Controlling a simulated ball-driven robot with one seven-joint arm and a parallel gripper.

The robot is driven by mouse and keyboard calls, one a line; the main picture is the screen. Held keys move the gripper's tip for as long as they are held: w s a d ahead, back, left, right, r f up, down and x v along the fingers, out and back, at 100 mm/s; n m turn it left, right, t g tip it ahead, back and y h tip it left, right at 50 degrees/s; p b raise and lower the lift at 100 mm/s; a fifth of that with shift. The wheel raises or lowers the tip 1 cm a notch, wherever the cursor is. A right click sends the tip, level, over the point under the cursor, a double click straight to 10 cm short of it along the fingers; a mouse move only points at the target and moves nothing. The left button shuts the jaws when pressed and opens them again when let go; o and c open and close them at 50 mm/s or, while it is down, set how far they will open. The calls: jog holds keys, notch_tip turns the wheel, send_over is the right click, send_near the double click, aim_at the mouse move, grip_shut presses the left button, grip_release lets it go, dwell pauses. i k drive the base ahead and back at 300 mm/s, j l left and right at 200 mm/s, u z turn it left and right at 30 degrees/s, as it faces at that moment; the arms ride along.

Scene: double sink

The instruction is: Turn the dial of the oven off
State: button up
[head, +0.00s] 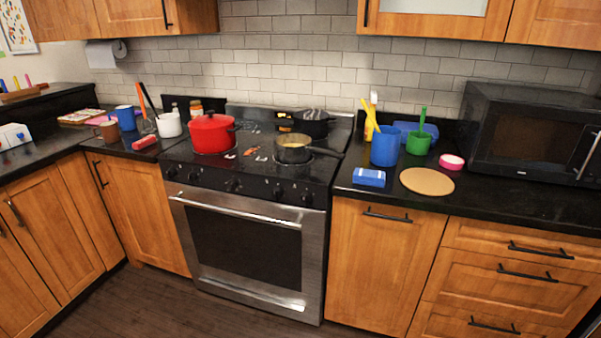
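The oven (245,245) stands in the middle of the head view, with a steel door, a dark window and a long steel handle (236,210). Its black front panel (255,188) carries a row of several dark dials. One dial (233,186) sits near the middle of the panel, one (306,198) at the right end and one (171,172) at the left end. The dials are too small and dark to tell which way each is turned. My gripper is not in view.
On the stovetop stand a red pot (212,134), a small pan (293,149) and a dark pan (305,121). Blue and green cups, a blue sponge (369,177) and a round board (427,181) lie on the right counter. The floor (170,305) before the oven is clear.

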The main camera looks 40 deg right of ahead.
aim_at(232, 184)
jog(key=z, duration=0.35)
jog(key=i+l+u, duration=0.25)
jog(key=i, duration=0.25)
jog(key=i+l+u, duration=0.25)
jog(key=i, duration=0.3)
jog(key=i+l+u, duration=0.25)
jog(key=i+l, duration=0.2)
